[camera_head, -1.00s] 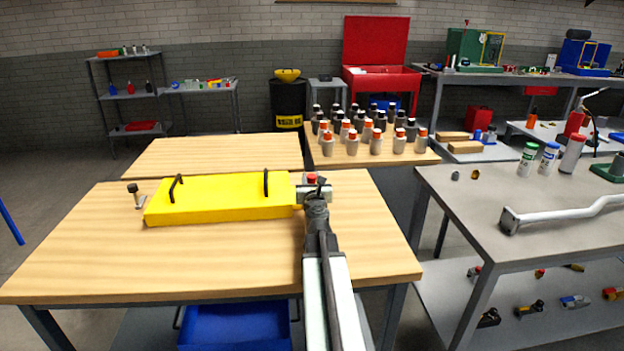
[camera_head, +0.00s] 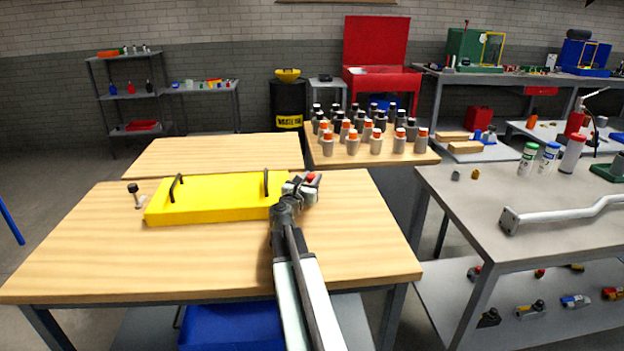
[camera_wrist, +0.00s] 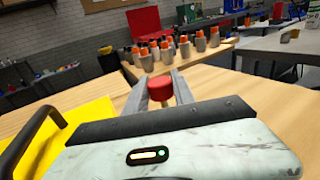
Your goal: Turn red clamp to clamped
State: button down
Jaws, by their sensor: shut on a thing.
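The red clamp (camera_wrist: 160,88) shows as a red knob between my gripper's fingers in the wrist view. It also shows as a small red spot (camera_head: 310,178) in the head view, at the right end of the yellow plate (camera_head: 215,202). My gripper (camera_head: 312,182) is shut on the red knob, with one finger on each side of it. My gripper hides the clamp's body and base. A black-topped clamp (camera_head: 133,190) stands at the plate's left end.
The yellow plate lies on the wooden table and has two black handles (camera_head: 177,187). Many bottles (camera_head: 375,140) stand on the table behind. A grey bench (camera_head: 470,215) is at the right. The front of the wooden table is bare.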

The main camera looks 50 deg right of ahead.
jog(key=c, duration=1.1)
grip_release()
jog(key=shift+o, duration=0.2)
jog(key=v, duration=0.8)
jog(key=shift+s+d, duration=0.1)
